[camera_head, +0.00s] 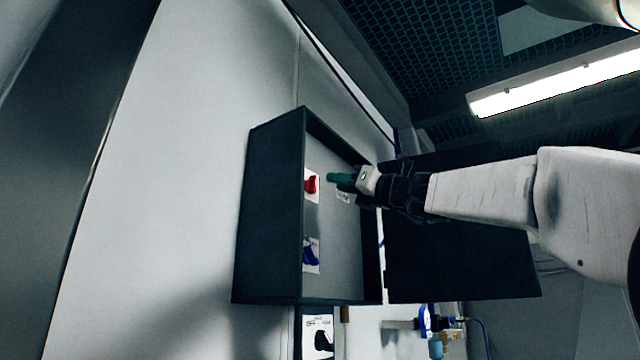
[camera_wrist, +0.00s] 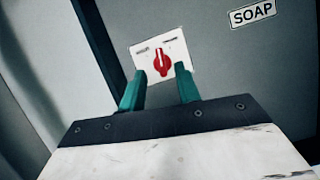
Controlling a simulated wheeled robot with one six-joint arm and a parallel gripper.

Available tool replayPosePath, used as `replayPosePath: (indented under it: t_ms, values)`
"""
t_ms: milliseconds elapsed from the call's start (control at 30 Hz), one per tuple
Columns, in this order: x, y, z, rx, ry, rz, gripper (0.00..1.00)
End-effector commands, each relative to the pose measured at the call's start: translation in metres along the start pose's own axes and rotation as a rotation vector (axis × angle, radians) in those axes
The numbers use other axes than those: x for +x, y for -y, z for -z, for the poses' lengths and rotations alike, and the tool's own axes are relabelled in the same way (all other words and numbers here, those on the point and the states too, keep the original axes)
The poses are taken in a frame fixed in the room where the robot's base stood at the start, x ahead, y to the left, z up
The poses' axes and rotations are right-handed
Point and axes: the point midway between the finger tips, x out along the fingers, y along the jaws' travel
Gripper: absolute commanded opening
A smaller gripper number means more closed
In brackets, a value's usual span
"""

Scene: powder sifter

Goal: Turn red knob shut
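The red knob (camera_head: 311,184) sits on a white label plate inside a dark open box (camera_head: 270,210) on the wall. In the wrist view the red knob (camera_wrist: 160,62) shows in the middle of its plate, its handle close to upright in the picture. My gripper (camera_head: 332,178) reaches into the box from the right, just beside the knob. In the wrist view my gripper (camera_wrist: 160,82) is open, with its two green fingers apart and nothing between them. The fingertips point at the plate's lower edge, one on each side below the knob. Touching cannot be told.
A blue knob (camera_head: 310,255) on its own plate is below the red one. The box's dark door (camera_head: 460,260) stands open at the right behind my arm. Fittings with a blue hose (camera_head: 436,325) are lower right.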

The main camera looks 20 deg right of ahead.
Motion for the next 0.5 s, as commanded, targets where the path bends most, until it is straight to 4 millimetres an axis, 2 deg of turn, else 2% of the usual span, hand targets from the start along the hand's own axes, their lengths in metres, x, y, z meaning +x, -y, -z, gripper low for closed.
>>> replayPosePath:
  t_ms: [300,500]
  values:
    - [0.051,-0.001,0.002,-0.004,-0.003,-0.003,0.33]
    - [0.066,-0.001,0.002,-0.005,-0.004,-0.002,0.33]
